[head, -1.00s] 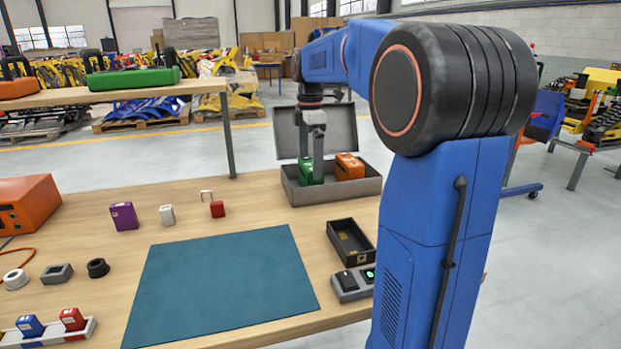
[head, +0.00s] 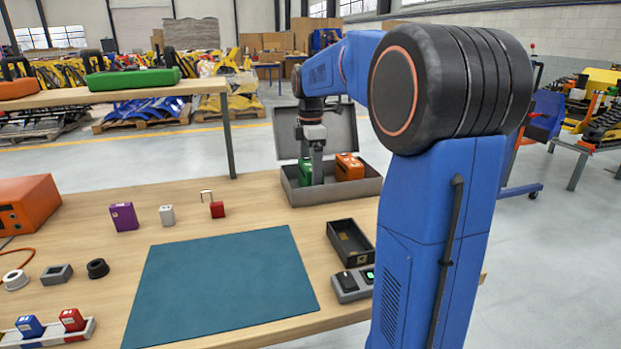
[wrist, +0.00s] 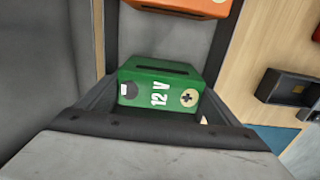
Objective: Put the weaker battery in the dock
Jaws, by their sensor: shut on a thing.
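A green battery (head: 305,172) stands in the left part of the open grey case (head: 338,195). An orange battery (head: 349,167) stands to its right in the same case. My gripper (head: 313,176) reaches down into the case and is shut on the green battery. In the wrist view the green battery (wrist: 158,92), marked 12 V, sits between the fingers, and the edge of the orange battery (wrist: 185,5) shows beyond it. An open black tray (head: 351,243), which may be the dock, lies on the table in front of the case.
A grey device (head: 350,286) with a lit green display sits in front of the tray. A teal mat (head: 220,285) covers the table's middle. Purple (head: 124,217), white and red small items stand behind it. The case's raised lid (head: 341,132) stands behind my gripper.

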